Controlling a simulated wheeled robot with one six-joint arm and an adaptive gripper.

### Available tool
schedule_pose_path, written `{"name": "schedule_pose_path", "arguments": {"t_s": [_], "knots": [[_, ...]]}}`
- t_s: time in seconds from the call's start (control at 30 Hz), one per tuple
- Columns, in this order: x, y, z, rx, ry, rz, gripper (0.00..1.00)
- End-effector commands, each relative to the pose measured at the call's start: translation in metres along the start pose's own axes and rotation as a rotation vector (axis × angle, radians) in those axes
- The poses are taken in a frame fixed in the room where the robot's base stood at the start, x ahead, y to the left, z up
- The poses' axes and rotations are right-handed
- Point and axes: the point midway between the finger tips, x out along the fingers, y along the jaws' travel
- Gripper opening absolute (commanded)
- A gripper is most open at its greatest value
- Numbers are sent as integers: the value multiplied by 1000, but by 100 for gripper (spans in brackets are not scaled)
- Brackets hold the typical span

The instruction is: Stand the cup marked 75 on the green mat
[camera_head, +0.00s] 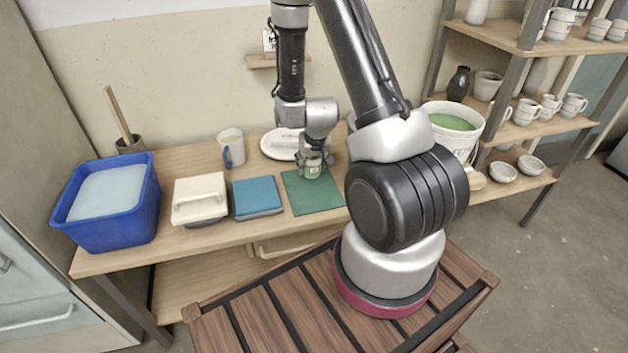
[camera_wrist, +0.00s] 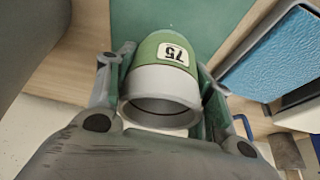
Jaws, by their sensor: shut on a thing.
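The cup marked 75 (camera_wrist: 165,75) is green with a grey-white rim band and a white label reading 75. It also shows in the head view (camera_head: 312,171), low over the back part of the green mat (camera_head: 318,198). My gripper (camera_wrist: 163,92) is shut on the cup, one finger on each side. It also shows in the head view (camera_head: 312,158). In the wrist view the cup's open rim faces the camera, and the green mat (camera_wrist: 180,18) lies behind its base. I cannot tell whether the cup's base touches the mat.
A blue sponge-like pad (camera_head: 257,197) lies left of the mat, then a cream lidded box (camera_head: 199,198) and a blue tub (camera_head: 108,230). A white oval plate (camera_head: 279,146) and a measuring jug (camera_head: 231,148) stand behind. A large bucket (camera_head: 452,125) with green glaze stands at right.

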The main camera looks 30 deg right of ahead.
Motion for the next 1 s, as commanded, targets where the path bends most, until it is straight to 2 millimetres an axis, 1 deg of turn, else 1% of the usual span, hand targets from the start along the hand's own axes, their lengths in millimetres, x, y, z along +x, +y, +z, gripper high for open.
{"name": "schedule_pose_path", "arguments": {"t_s": [0.03,0.17,0.3,0.4,0.8,0.83,0.93,1.0], "knots": [[7,0,4,-2,-2,0,23],[19,0,8,-1,-1,0,23],[40,0,17,-1,-1,0,23],[51,0,21,-1,0,-1,23],[56,0,23,0,1,-1,23],[56,0,23,-1,1,-1,53],[56,0,22,0,2,-1,72],[56,0,22,0,2,-1,73]]}}
